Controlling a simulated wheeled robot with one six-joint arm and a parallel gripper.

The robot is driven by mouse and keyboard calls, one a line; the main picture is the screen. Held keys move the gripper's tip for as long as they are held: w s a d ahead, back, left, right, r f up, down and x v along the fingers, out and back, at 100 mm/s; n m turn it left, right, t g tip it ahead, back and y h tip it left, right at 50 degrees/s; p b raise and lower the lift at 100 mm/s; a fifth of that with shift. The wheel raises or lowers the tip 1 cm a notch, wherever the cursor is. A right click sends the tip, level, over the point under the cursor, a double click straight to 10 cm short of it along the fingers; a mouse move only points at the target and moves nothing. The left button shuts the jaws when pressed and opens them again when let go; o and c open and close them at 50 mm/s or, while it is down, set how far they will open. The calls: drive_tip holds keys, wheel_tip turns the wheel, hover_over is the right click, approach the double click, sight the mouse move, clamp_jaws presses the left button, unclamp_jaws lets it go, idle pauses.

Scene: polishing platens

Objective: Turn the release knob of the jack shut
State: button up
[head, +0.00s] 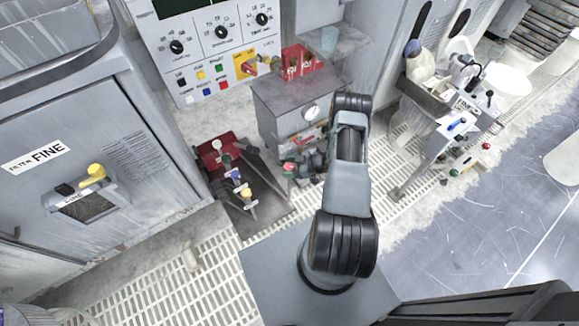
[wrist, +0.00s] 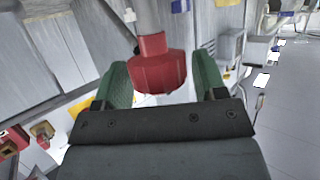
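In the wrist view a red faceted knob (wrist: 160,68) on a grey rod sits between the two green fingers of my gripper (wrist: 160,78). In the head view my gripper (head: 292,171) is low, left of my forearm, at a small red knob (head: 288,166). The arm and gripper partly hide what the knob is fixed to, so the jack's body is not clear to me.
A dark stand (head: 262,208) with several coloured knobs is just left of my gripper. A grey cabinet (head: 290,105) with a gauge stands behind. A control panel (head: 205,45) is at the back, a FINE filter cabinet (head: 75,165) at left. Open floor (head: 480,225) lies at right.

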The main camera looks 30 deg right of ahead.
drive_tip(key=c, duration=0.7)
drive_tip(key=m+t+h, duration=0.3)
drive_tip(key=m+h, duration=0.1)
drive_tip(key=shift+m+t, duration=0.3)
drive_tip(key=shift+m, duration=0.1)
drive_tip(key=m+t+h, duration=0.2)
drive_tip(key=m+h, duration=0.2)
drive_tip(key=h, duration=0.1)
drive_tip(key=shift+m, duration=0.3)
drive_tip(key=shift+h, duration=0.4)
drive_tip(key=o, duration=0.9)
